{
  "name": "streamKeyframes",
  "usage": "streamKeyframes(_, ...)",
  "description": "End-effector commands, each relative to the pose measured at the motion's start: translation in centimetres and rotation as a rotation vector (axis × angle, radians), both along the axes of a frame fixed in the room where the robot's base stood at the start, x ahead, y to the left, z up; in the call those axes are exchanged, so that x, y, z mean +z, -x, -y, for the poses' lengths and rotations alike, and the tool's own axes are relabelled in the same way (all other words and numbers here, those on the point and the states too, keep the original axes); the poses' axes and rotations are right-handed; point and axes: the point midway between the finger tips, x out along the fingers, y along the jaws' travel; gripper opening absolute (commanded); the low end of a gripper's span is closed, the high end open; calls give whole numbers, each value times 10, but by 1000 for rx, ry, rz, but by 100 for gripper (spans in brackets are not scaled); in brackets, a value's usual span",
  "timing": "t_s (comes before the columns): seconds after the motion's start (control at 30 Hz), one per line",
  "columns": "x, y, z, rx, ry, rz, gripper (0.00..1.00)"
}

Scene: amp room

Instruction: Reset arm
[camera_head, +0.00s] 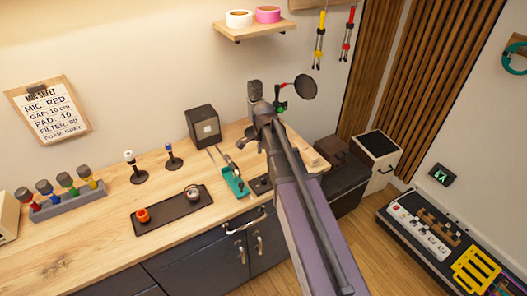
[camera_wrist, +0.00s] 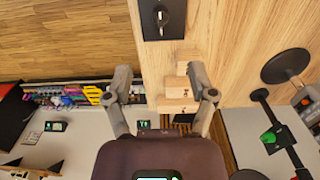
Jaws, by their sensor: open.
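My gripper (camera_wrist: 162,97) is open in the wrist view, with its two fingers spread wide and nothing held between them. Wooden blocks (camera_wrist: 178,88) show behind the gap between the fingers, apart from them as far as I can tell. In the head view my arm reaches up from the lower right, over the right end of the wooden bench (camera_head: 105,207). Its end is near a pop filter (camera_head: 303,87), and the fingers cannot be made out clearly there.
On the bench are a dark tray (camera_head: 170,222) with an orange item (camera_head: 143,214), a teal tool (camera_head: 233,180), a grey speaker-like box (camera_head: 203,125) and a microphone rack (camera_head: 62,202). A pedalboard (camera_head: 440,240) lies at the right. Wooden floor shows between.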

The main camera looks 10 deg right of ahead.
Motion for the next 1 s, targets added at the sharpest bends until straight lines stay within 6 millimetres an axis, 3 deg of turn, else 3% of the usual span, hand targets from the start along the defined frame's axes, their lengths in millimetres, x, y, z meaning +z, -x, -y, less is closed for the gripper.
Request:
streamKeyframes(0.73,3,1,0,3,0,0,72)
streamKeyframes(1.0,-5,23,0,144,0,0,72)
